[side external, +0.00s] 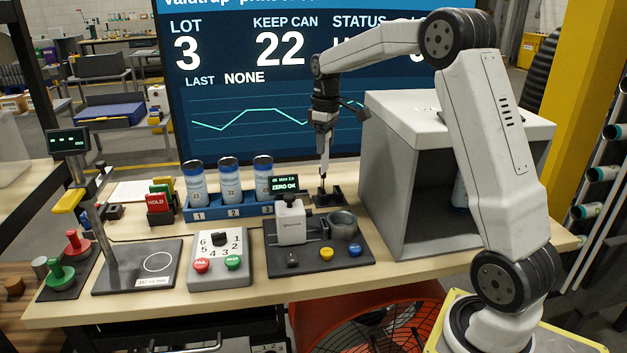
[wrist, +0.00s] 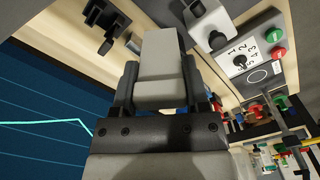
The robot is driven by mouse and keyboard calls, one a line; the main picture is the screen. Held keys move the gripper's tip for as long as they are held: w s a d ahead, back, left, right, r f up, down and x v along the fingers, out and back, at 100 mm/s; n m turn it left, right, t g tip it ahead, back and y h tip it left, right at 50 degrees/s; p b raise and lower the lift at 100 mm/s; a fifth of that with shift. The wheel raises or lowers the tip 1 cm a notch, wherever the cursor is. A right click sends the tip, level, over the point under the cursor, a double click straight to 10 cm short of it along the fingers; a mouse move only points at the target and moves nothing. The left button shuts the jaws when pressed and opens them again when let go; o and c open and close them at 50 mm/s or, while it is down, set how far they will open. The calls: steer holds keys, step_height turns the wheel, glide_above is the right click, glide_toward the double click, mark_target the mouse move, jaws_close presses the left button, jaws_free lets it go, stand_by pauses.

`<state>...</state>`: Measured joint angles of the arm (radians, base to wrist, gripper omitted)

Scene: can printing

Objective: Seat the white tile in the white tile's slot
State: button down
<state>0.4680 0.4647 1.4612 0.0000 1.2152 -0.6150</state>
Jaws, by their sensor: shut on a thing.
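My gripper (wrist: 160,75) is shut on a pale grey-white block, which I take to be the white tile (wrist: 162,48); it stands between the two dark fingers in the wrist view. In the side external view, my gripper (side external: 323,178) points down over a small black holder (side external: 330,201) at the back of the table. The tile cannot be made out there, nor whether it touches the holder. A black notched piece (wrist: 104,22), seemingly this holder, shows up and left of the tile in the wrist view. The slot itself is not clear.
A white meter (side external: 290,222) with a "ZERO OK" display stands in front of the holder, beside a grey round cup (side external: 342,225). A blue rack (side external: 235,208) with three cans is left. A large grey box (side external: 405,190) stands close on the right.

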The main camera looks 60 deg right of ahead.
steer(key=w+d+f+m, duration=0.2)
steer(key=d+m, duration=0.5)
steer(key=m, duration=0.7)
steer(key=w+d+f+m, duration=0.2)
steer(key=d+f+m, duration=0.3)
steer(key=m, duration=0.9)
steer(key=shift+d+m, duration=0.3)
steer(key=shift+d, duration=1.05)
steer(key=shift+w+f, duration=0.1)
steer(key=shift+f, duration=0.05)
steer(key=shift+f, duration=2.65)
steer(key=shift+f, duration=2.2)
